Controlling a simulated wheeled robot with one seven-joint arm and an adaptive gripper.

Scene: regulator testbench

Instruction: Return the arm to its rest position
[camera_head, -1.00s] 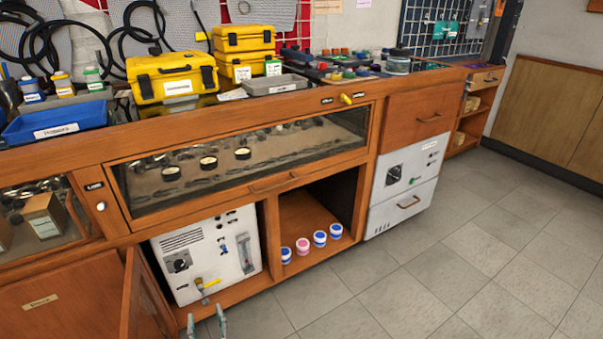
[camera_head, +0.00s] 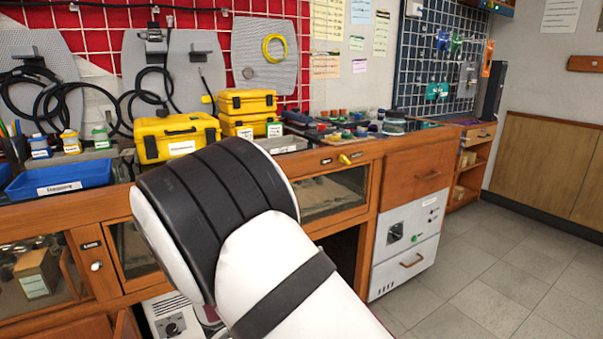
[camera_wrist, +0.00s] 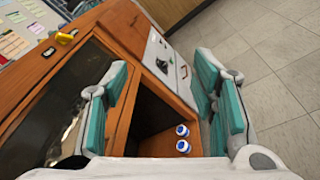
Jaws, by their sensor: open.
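My arm (camera_head: 265,240), white with a black ribbed joint, is raised across the middle of the head view. It hides much of the bench front. My gripper does not show in the head view. In the wrist view my gripper (camera_wrist: 172,105) has its two teal-padded fingers wide apart with nothing between them. Beyond the fingers is the open cubby (camera_wrist: 150,128) of the wooden bench, with two blue-and-white jars (camera_wrist: 182,138) on its floor. The gripper is apart from the jars and the bench.
The bench top holds yellow cases (camera_head: 178,136), a blue tray (camera_head: 58,178) and small parts. A yellow knob (camera_head: 345,159) sticks out of the bench front. A white panel unit (camera_head: 408,240) stands right of the cubby. The tiled floor (camera_head: 480,265) at right is clear.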

